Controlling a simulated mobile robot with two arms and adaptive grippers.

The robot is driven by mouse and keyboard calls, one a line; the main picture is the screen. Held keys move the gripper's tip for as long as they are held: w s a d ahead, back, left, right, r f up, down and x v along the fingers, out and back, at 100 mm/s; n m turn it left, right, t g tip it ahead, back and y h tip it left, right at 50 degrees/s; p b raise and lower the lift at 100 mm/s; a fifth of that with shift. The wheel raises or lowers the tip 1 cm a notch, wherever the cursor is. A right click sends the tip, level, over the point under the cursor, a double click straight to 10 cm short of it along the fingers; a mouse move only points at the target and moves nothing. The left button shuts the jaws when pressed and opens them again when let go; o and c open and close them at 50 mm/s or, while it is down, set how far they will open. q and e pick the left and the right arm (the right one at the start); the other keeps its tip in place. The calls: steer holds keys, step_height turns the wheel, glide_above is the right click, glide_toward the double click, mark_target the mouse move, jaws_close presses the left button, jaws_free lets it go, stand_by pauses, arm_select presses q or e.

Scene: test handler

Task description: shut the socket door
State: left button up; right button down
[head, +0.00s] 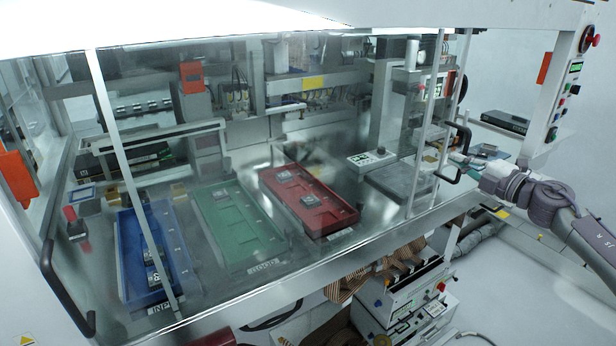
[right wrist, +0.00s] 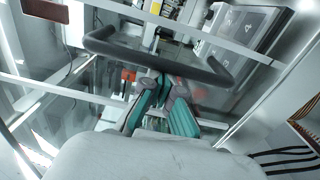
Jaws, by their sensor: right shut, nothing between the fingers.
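A clear panel with pale frame posts (head: 429,120) stands at the right of the machine front and carries a black bar handle (head: 459,152). I take this as the socket door; I cannot tell how far it stands open. My right gripper (head: 464,159) is at the handle, reaching in from the right. In the right wrist view, the dark handle (right wrist: 150,61) crosses in front of my right gripper (right wrist: 163,92), whose teal-sided fingers are shut and empty. Whether they touch the handle is unclear. My left gripper is not in view.
Behind the clear front lie a blue tray (head: 128,247), a green tray (head: 240,234) and a red tray (head: 333,214). Another black handle (head: 62,290) is at the far left. A control panel (head: 568,85) stands at right, above my right arm.

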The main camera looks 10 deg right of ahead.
steer(key=w+d+b, duration=0.2)
steer(key=w+d, duration=0.2)
steer(key=d, duration=0.6)
steer(key=shift+w+d, duration=0.15)
steer(key=shift+d, duration=0.15)
steer(key=shift+r, duration=0.1)
